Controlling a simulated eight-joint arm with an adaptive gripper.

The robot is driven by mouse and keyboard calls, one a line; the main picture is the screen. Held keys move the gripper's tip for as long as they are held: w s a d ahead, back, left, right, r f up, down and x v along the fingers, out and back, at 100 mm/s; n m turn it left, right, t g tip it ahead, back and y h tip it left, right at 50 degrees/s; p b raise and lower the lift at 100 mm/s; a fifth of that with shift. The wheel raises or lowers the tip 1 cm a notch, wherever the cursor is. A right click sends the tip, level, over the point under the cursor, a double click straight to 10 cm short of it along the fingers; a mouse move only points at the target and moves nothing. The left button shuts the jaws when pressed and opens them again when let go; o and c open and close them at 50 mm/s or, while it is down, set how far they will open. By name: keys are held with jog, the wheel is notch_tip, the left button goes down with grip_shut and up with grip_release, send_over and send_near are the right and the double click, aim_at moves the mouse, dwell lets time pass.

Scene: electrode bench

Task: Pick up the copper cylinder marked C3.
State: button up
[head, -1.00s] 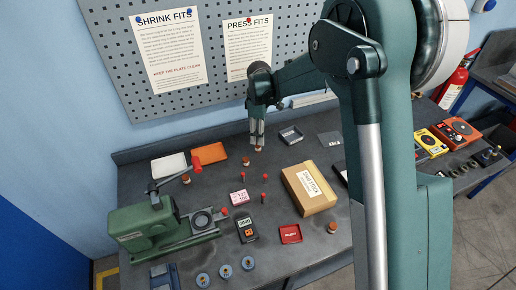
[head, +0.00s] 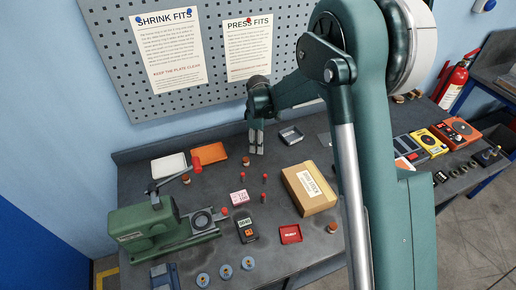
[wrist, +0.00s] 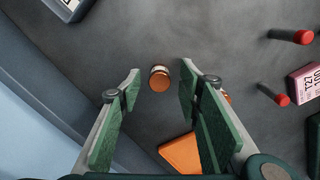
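A copper cylinder (wrist: 159,83) with a pale top edge stands on the bench ahead of my open fingers in the wrist view, within the gap between them. Its marking is not readable. In the head view my gripper (head: 256,150) points down at the back of the bench and hides this cylinder. My gripper (wrist: 160,72) is open and empty. A second copper cylinder (head: 245,161) stands close by; it is partly hidden by the right finger in the wrist view (wrist: 228,98). Other copper cylinders stand at left (head: 186,180) and front right (head: 332,228). I cannot tell which is C3.
An orange plate (head: 221,151) lies left of my gripper and a grey tray (head: 291,136) lies right. Several red-topped pins (head: 242,177), a pink box (head: 239,197), a cardboard box (head: 309,190) and a green press (head: 145,225) stand nearer the front.

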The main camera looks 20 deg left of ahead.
jog(key=shift+f, duration=0.8)
jog(key=c, duration=1.1)
jog(key=shift+r, duration=0.15)
jog(key=shift+r, duration=4.9)
